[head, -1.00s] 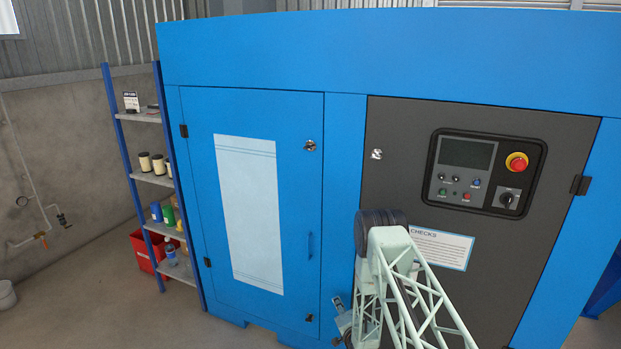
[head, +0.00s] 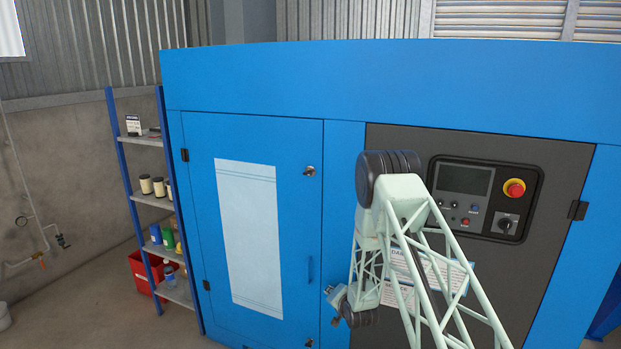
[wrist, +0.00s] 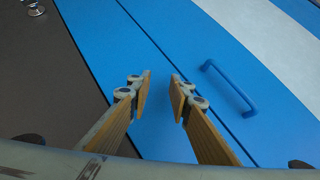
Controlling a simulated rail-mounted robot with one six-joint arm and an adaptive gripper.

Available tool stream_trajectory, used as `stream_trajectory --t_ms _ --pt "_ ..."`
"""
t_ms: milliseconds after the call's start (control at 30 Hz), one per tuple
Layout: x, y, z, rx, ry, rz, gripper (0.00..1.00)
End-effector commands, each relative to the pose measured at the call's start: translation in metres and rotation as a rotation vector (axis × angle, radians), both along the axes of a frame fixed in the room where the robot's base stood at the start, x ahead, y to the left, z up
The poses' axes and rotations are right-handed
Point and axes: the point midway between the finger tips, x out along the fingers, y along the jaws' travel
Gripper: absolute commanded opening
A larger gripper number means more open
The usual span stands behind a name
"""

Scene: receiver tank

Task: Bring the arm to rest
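My arm rises at the right of the head view in front of the blue cabinet (head: 400,80), with its elbow up beside the control panel. My gripper shows in the wrist view (wrist: 160,85), with its two fingers apart and nothing between them. It points at the blue cabinet front near the seam of the left door (head: 300,150). The blue door handle (wrist: 229,88) is to the right of the fingers in the wrist view, apart from them. In the head view, the fingertips are too small to make out clearly.
The dark right door (head: 400,138) carries a control panel (head: 466,180) with a red stop button (head: 514,188). A blue-framed shelf (head: 150,142) with cans and bottles stands at the left. A red bin (head: 143,272) is on the floor by it. Open floor lies at the lower left.

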Motion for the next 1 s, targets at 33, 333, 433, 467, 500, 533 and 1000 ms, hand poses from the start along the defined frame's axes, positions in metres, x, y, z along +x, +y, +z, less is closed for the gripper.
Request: stream_trajectory --t_ms 33,333,433,467,500,533,1000 --pt "0.001 -0.001 0.011 -0.009 0.001 0.003 0.19" --pt "-0.002 -0.01 0.061 -0.067 0.03 0.021 0.19" --pt "-0.004 -0.013 0.078 -0.085 0.038 0.026 0.19" --pt "-0.005 -0.014 0.083 -0.091 0.041 0.027 0.19" --pt "-0.006 -0.016 0.09 -0.097 0.044 0.03 0.19" --pt "-0.007 -0.017 0.094 -0.102 0.048 0.031 0.19" --pt "-0.031 -0.033 0.173 -0.184 0.093 0.057 0.19"
